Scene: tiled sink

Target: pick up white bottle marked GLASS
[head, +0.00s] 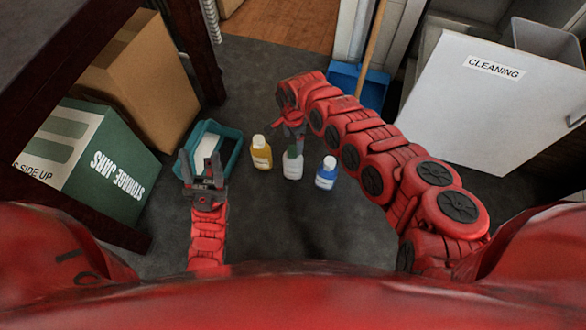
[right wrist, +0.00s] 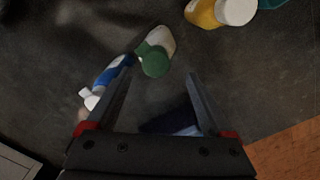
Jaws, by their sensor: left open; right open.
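A white bottle (head: 293,167) with a green cap stands on the dark floor between a yellow bottle (head: 261,154) and a blue bottle (head: 326,174). Its label is too small to read. In the right wrist view the white bottle (right wrist: 160,45) lies just beyond the fingertips, its green cap facing the camera. My right gripper (right wrist: 158,82) is open and empty, the cap roughly centred ahead of its fingers. In the head view my right gripper (head: 291,138) hangs just behind and above the white bottle. My left gripper (head: 200,165) is open and empty at the teal tray.
A teal tray (head: 234,161) with a white item inside sits left of the bottles. Storage boxes (head: 120,165) stand further left under a dark table. A blue dustpan (head: 372,92) is behind. A white cabinet door (head: 480,110) marked CLEANING is on the right.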

